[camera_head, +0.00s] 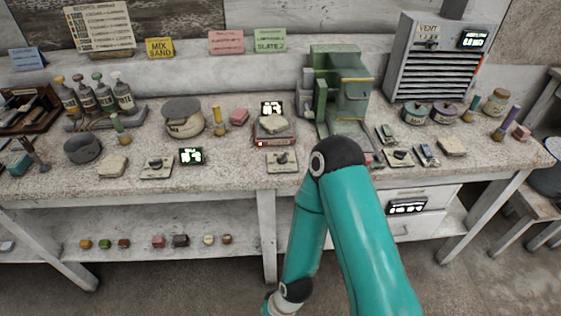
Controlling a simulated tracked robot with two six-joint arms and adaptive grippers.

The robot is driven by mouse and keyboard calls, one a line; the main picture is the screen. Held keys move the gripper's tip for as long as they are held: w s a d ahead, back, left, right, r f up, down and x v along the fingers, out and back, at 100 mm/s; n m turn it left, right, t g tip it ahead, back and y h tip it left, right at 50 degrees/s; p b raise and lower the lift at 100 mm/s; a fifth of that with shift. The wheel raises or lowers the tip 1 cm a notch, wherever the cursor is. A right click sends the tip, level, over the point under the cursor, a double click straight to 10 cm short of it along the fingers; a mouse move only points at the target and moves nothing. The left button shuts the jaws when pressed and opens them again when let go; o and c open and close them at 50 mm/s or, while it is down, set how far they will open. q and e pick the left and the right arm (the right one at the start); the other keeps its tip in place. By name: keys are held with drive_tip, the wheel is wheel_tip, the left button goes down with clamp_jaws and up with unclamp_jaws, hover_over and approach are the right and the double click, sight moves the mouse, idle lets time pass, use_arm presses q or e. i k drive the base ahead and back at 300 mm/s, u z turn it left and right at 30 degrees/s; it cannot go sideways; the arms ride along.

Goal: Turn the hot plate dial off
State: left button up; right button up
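A small hot plate (274,130) appears to stand at the middle of the bench, with a pale block on its top, a small display behind it and a red light at its front left. A flat plate with a dark dial (282,159) lies just in front of it; the dial's exact setting is too small to read. Similar dial plates are at the left (157,168) and at the right (399,157). One teal arm of mine rises from the bottom, its bent joint just right of the middle dial. Neither gripper is in view.
A green machine (340,90) stands behind my arm, and a grey vent unit (438,62) is at the back right. Bottles (100,95), a round pot (183,117) and a lit display (191,156) are on the left. The bench front (225,182) has bare room.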

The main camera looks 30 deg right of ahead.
sight(282, 159)
drive_tip(key=u, duration=1.25)
drive_tip(key=k, duration=0.95)
drive_tip(key=z, duration=1.2)
drive_tip(key=i, duration=1.1)
drive_tip(key=u, duration=0.05)
